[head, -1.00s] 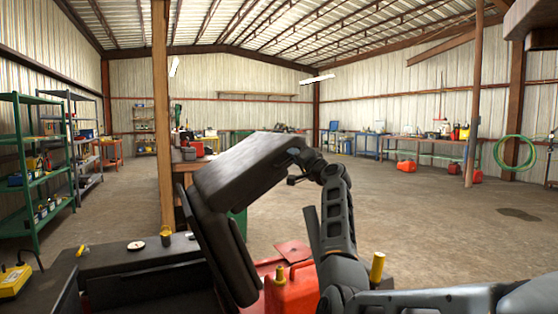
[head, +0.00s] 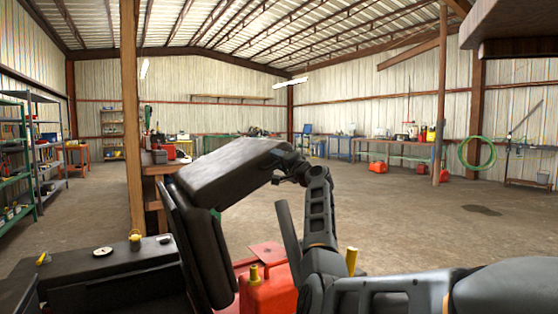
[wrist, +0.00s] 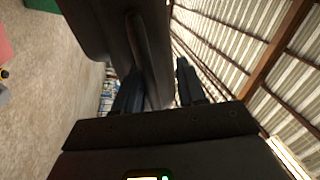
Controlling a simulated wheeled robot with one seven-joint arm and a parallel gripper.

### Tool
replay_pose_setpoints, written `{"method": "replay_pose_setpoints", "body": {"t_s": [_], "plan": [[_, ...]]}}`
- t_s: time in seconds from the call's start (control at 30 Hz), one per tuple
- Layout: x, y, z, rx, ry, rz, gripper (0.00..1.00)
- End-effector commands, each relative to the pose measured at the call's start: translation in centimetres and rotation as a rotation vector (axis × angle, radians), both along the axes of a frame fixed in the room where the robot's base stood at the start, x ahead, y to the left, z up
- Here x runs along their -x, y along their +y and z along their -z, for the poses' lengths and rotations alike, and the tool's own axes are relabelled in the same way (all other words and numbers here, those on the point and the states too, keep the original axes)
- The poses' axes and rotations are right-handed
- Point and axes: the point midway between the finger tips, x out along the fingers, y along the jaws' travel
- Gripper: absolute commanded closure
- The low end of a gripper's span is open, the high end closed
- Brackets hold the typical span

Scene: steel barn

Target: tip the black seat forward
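The black seat stands at lower centre in the head view, with one padded part (head: 205,245) steep and the other padded part (head: 228,174) reaching up and right from its top. My gripper (head: 284,163) is at the far right end of that upper part, and its fingertips are hard to make out there. In the wrist view, the two fingers of my gripper (wrist: 157,90) stand apart. The dark seat (wrist: 110,25), with a raised ridge, runs down between them. A gap shows between the seat's edge and the right finger. The left finger's contact is unclear.
A red fuel can (head: 268,292) with a yellow cap stands just right of the seat, below my arm. A dark surface (head: 110,275) lies to the left. A brown post (head: 132,120) rises behind the seat. Open concrete floor (head: 390,215) extends to the right.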

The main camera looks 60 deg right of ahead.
Motion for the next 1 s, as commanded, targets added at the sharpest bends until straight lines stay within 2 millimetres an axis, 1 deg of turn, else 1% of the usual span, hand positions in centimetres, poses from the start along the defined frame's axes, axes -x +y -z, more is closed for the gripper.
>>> {"method": "replay_pose_setpoints", "body": {"t_s": [0.03,0.23,0.37,0.47,0.8,1.0], "plan": [[-0.2,0.2,-0.3,0.003,-0.002,-0.004,0.65],[-0.1,0.1,-0.5,0.006,-0.005,-0.002,0.65],[0.3,0.3,-0.5,0.008,-0.006,-0.001,0.65],[1.2,0.8,-0.2,0.008,-0.007,0.000,0.65],[5.4,3.3,1.0,0.005,-0.002,0.001,0.65],[6.5,4.0,1.4,0.001,-0.002,0.000,0.65]]}}
